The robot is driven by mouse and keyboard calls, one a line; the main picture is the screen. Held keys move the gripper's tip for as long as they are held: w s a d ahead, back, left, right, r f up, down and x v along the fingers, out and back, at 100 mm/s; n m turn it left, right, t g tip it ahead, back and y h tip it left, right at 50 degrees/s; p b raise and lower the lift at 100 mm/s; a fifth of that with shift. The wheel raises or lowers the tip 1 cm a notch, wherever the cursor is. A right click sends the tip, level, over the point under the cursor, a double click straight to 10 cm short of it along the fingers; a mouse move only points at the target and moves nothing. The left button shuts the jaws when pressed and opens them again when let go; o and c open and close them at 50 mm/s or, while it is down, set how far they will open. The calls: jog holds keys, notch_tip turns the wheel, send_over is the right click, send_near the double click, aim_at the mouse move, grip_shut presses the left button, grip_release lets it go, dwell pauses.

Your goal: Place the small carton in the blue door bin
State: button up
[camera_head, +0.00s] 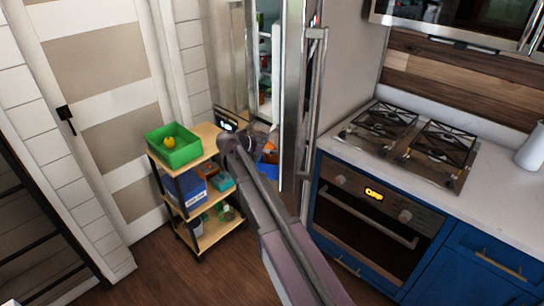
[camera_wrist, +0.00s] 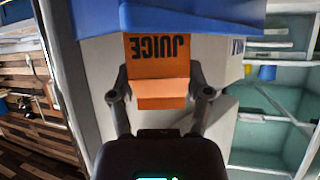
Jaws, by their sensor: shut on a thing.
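The small carton (camera_wrist: 160,75) is orange and reads JUICE, upside down in the wrist view. My gripper (camera_wrist: 160,95) is shut on it, one finger on each side. The blue door bin (camera_wrist: 170,17) spans the top of the wrist view and meets the carton's far end; I cannot tell how deep the carton sits in it. In the head view, the carton (camera_head: 270,157) shows as an orange patch beyond my arm, near a blue piece of the bin (camera_head: 270,171). My arm hides most of the gripper there.
The fridge door (camera_head: 293,100) stands open, and fridge shelves (camera_wrist: 268,130) show right in the wrist view. A wooden cart (camera_head: 205,138) holds a green bin (camera_head: 172,152) with a yellow item. A stove (camera_head: 405,140) and blue cabinets stand right. Floor is clear in front.

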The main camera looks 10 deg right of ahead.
jog(key=shift+f, duration=0.6)
jog(key=shift+s+d+f+b, duration=0.1)
jog(key=shift+d+f+b, duration=0.15)
jog(key=shift+b, duration=0.2)
jog(key=o, duration=1.3)
jog(key=shift+r, duration=0.2)
jog(key=shift+s+a+r+p, duration=0.1)
jog(key=shift+a+r+p, duration=0.1)
jog(key=shift+a+p, duration=0.15)
jog(key=shift+p+v, duration=2.55)
jog(key=shift+v, duration=3)
